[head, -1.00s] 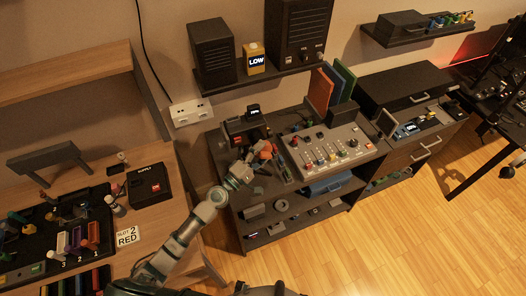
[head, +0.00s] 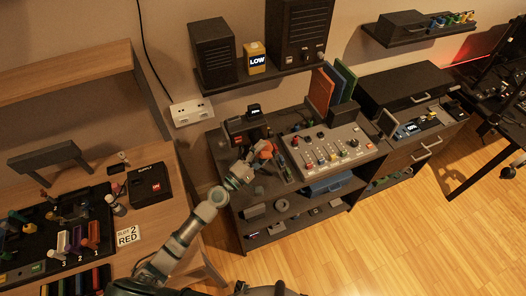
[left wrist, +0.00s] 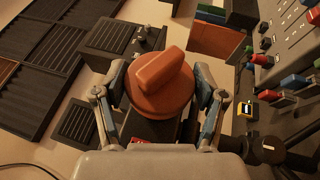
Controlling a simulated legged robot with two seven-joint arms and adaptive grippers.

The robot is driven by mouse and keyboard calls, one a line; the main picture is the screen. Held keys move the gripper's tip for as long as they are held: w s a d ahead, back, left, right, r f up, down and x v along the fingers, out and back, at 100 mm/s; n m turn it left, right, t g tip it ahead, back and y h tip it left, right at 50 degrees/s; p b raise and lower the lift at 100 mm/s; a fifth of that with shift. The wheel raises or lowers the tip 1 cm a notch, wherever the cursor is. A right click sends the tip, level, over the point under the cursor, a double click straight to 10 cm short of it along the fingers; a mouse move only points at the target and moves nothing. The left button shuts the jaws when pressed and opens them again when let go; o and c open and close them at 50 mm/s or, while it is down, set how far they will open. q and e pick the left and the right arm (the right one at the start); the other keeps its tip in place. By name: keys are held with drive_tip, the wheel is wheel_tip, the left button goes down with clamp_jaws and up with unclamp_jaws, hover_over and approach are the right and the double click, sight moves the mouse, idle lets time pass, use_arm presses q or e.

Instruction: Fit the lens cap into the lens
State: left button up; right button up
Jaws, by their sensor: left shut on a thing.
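My left gripper (head: 256,157) is over the left part of the dark middle bench. In the left wrist view its two fingers (left wrist: 161,98) are shut on the sides of a round orange-red cap (left wrist: 160,82) with a raised grip bar, which I take as the lens cap. The cap shows small in the head view (head: 265,149). A black device (head: 246,126) with a small lit display stands just behind it. In the left wrist view, dark parts lie below the cap. I cannot make out the lens opening or tell whether the cap touches it. My right gripper is not in view.
A grey control panel (head: 331,149) with knobs and sliders stands close to the right of the gripper. Orange, green and blue boards (head: 320,90) stand behind it. Speakers (head: 213,51) sit on the shelf above. Small dark parts (head: 255,211) lie on the lower shelf.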

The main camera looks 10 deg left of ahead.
use_arm(q)
drive_tip(key=shift+w+a+b, duration=0.5)
drive_tip(key=shift+w+a, duration=0.15)
drive_tip(key=shift+w, duration=0.25)
drive_tip(key=o, duration=1)
